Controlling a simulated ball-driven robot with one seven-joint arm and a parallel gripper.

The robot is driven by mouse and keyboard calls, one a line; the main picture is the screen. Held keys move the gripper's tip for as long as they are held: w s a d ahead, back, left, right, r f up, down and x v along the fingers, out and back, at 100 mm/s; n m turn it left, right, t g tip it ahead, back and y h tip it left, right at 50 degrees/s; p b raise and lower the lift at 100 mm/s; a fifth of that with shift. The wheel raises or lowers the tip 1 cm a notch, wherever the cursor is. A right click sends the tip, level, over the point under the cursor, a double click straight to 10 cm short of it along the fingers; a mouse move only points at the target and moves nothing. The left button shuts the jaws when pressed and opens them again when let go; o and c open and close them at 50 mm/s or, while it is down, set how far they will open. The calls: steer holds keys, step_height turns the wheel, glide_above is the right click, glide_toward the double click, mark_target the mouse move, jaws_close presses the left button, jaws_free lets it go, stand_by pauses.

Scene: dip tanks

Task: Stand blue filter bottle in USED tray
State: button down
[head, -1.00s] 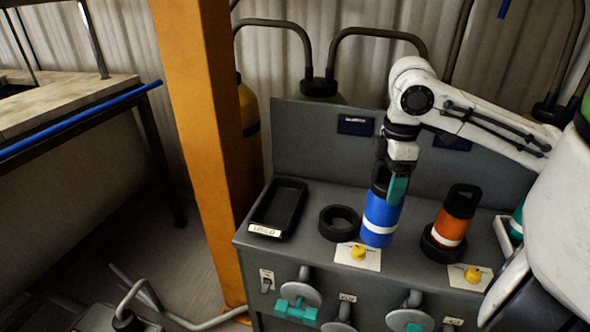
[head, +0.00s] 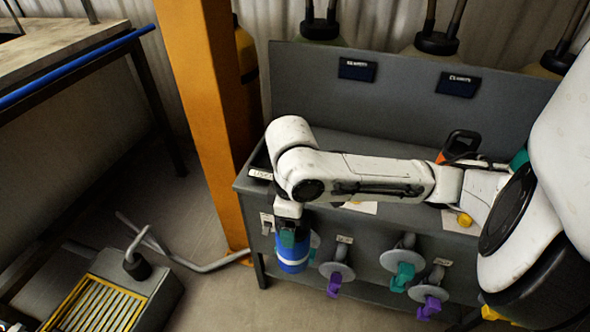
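My gripper (head: 292,240) is shut on the blue filter bottle (head: 292,262), a blue cylinder with a white band. The bottle hangs upright below my wrist and shows against the bench's front panel, apart from the tray. The USED tray is at the bench's left end. My arm hides most of it; its white label (head: 261,174) shows, with the lettering partly covered.
An orange bottle (head: 462,143) with a black top stands at the back right of the bench (head: 400,145), partly hidden by my arm. Valve handles, teal (head: 402,277) and purple (head: 334,284), stick out from the front. An orange post (head: 205,120) rises just left.

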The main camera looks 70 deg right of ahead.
steer(key=w+a+f+m, duration=0.2)
steer(key=w+a+f, duration=1.3)
steer(key=a, duration=0.4)
steer(key=shift+f, duration=0.5)
